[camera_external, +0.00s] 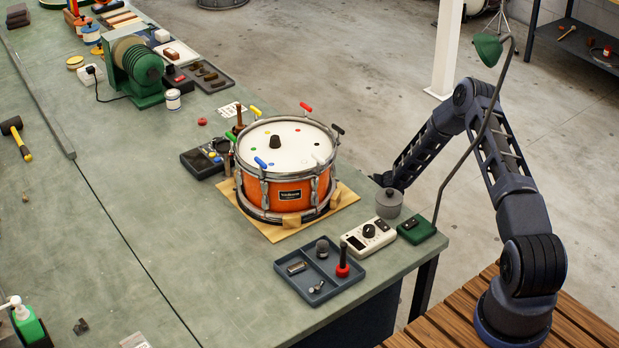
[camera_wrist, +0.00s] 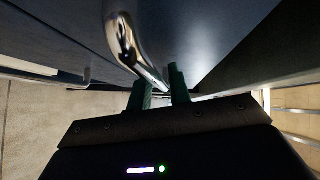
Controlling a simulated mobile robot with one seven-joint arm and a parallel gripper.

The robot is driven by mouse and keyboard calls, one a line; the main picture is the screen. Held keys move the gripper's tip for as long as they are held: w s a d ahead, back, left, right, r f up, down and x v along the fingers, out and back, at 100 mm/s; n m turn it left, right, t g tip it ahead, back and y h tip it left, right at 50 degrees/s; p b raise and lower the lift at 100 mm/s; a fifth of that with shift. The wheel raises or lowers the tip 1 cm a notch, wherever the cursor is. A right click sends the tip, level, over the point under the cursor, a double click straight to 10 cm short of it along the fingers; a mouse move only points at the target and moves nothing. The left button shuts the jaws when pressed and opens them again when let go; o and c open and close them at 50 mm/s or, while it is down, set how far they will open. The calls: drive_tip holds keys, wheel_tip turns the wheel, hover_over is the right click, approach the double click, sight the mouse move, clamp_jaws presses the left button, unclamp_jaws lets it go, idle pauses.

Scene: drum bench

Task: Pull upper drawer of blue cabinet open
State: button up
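In the wrist view, a dark blue drawer front (camera_wrist: 205,30) of the cabinet fills the top, with a curved chrome handle (camera_wrist: 122,30) on it. My gripper (camera_wrist: 161,88) has its two dark green fingers apart, one on each side of the handle's near end. I cannot tell whether they press on it. In the outside view, a dark blue panel (camera_external: 357,326) shows under the bench, probably the cabinet's side. My arm's end goes down behind the bench's right edge, so the gripper, handle and drawer front are hidden there. How far the drawer is out cannot be told.
The green bench top (camera_external: 215,295) holds an orange drum (camera_external: 285,193), a blue-grey tray (camera_external: 300,288), a white meter box (camera_external: 370,237) and a grey lidded pot (camera_external: 389,203) near my arm. A green lamp (camera_external: 488,48) arches beside my arm.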

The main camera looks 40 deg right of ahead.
drive_tip(key=shift+w, duration=0.1)
clamp_jaws()
drive_tip(key=d, duration=3.1)
drive_tip(key=shift+d, duration=0.2)
unclamp_jaws()
drive_tip(key=v, duration=1.1)
